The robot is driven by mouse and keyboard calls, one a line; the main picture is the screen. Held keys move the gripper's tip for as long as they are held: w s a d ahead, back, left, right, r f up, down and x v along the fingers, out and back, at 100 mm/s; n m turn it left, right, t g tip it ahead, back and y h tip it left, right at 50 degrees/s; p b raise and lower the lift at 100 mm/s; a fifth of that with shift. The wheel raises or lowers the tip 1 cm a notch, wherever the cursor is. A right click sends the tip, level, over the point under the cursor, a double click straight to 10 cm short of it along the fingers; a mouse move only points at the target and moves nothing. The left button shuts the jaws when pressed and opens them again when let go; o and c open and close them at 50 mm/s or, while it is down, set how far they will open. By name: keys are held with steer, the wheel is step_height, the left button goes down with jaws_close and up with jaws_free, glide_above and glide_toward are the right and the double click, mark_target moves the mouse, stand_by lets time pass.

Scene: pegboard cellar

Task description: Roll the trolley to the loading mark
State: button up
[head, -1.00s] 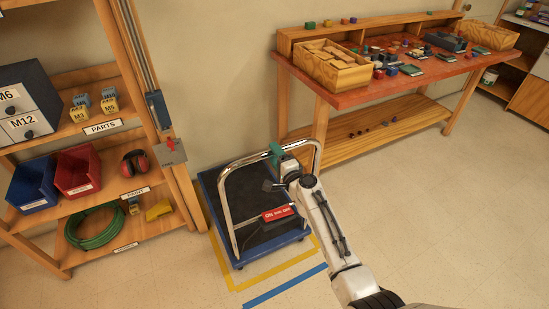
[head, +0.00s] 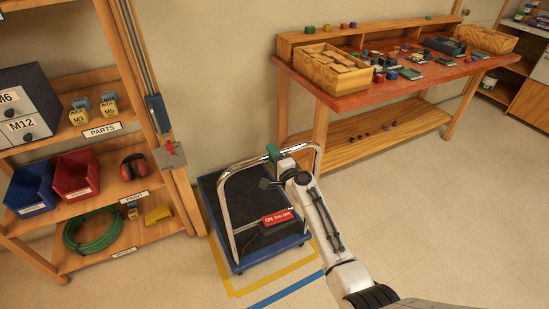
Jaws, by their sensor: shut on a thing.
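The trolley (head: 290,240) has a blue deck with a dark mat and a chrome push handle (head: 227,207). It stands against the wall between the shelf and the bench. A red sign (head: 278,217) hangs low within the handle frame. My gripper (head: 273,153), with green fingers, is shut on the top bar of the handle; my arm hides part of the bar. A blue tape strip (head: 286,289) lies nearer to me.
A wooden shelf (head: 140,235) with bins and a green hose stands close on the trolley's left. A red-topped workbench (head: 350,99) with boxes and small parts stands at the back right. The floor (head: 440,220) at the right is clear.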

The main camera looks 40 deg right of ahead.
steer(key=shift+f, duration=0.15)
jaws_close()
steer(key=shift+s, duration=0.1)
steer(key=shift+f, duration=0.1)
stand_by(0.4)
